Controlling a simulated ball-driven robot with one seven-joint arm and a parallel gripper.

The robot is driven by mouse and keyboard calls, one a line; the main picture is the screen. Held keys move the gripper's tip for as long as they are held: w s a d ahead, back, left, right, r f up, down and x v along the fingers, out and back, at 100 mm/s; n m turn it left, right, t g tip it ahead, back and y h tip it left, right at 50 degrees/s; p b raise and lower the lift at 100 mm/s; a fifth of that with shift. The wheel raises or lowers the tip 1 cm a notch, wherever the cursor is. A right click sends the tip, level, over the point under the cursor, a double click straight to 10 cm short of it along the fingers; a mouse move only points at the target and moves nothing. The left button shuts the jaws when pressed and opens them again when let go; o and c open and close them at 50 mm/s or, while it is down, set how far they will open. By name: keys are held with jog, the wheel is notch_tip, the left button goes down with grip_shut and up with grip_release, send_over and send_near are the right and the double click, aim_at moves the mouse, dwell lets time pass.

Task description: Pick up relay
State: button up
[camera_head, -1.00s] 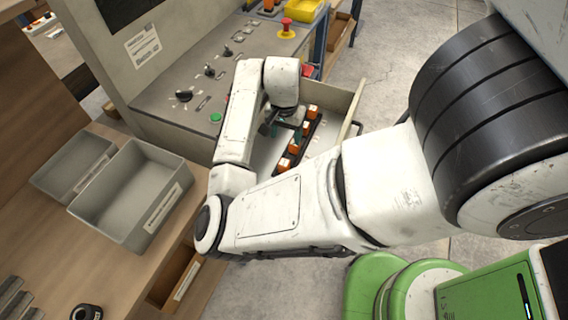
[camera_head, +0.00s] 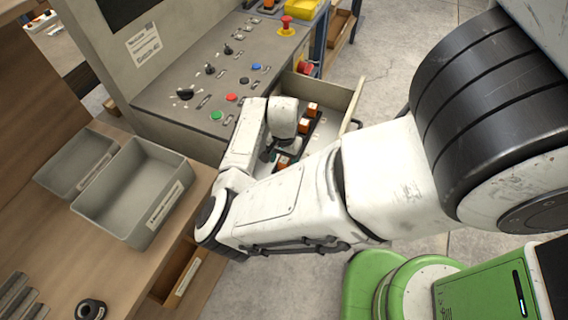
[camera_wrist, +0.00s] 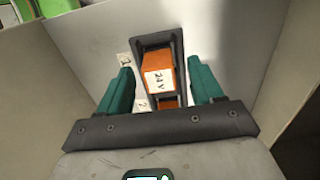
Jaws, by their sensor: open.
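Orange relays sit in a black rack inside an open drawer. In the wrist view, an orange relay (camera_wrist: 158,75) with a white "24V" label lies between the green fingers of my gripper (camera_wrist: 157,88). The fingers are open, with a gap on both sides of the relay. Part of another orange piece shows below it, mostly hidden by my gripper's dark bar. In the head view, two relays (camera_head: 304,126) show right of my arm and another (camera_head: 283,162) shows lower down. My fingertips are mostly hidden there by my wrist.
The drawer (camera_head: 338,97) has pale walls close around my gripper. A control panel (camera_head: 200,95) with knobs and buttons stands behind it. Grey bins (camera_head: 135,190) stand on the wooden bench at left, with a black ring (camera_head: 90,310) near the front.

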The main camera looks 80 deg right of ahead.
jog(key=shift+f, duration=0.4)
jog(key=c, duration=1.1)
